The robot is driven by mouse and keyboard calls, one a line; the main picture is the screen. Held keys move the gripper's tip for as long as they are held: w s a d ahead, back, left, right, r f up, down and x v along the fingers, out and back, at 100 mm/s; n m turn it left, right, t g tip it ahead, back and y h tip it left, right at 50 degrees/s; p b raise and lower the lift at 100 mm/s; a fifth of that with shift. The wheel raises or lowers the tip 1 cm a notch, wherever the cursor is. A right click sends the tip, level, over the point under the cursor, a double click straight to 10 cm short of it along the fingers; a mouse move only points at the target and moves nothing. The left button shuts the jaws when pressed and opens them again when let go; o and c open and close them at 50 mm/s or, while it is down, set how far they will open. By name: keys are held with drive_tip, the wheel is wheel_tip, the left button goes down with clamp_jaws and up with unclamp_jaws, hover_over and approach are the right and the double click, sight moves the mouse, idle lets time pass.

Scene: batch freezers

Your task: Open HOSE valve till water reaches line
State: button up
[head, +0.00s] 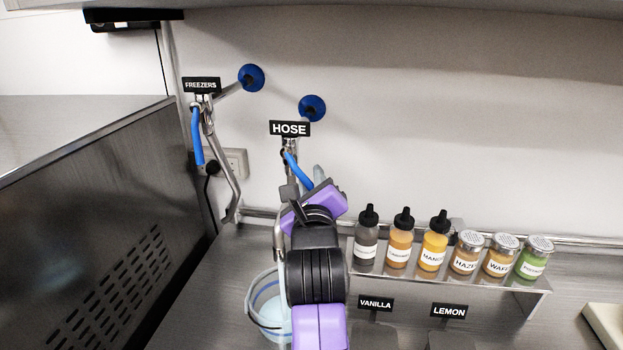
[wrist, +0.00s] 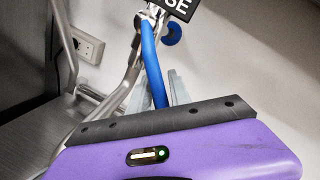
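The HOSE valve hangs below its black label (head: 289,129), with a blue lever (head: 299,171) slanting down and right. The lever also shows in the wrist view (wrist: 152,62). My gripper (head: 305,183) is right at the lever, its grey fingers apart on either side of the lever's lower part; firm contact cannot be seen. The lever's lower end is hidden by my gripper in the wrist view. A clear bucket (head: 252,304) with bluish water inside stands below, partly hidden by my arm. The water's height against a line cannot be told.
The FREEZERS valve with its blue lever (head: 197,136) is at the left. A metal shelf (head: 470,278) with several bottles and shakers is to the right, above the VANILLA (head: 375,303) and LEMON (head: 449,311) labels. A steel machine panel (head: 110,220) fills the left side.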

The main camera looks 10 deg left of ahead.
clamp_jaws()
idle(1.4)
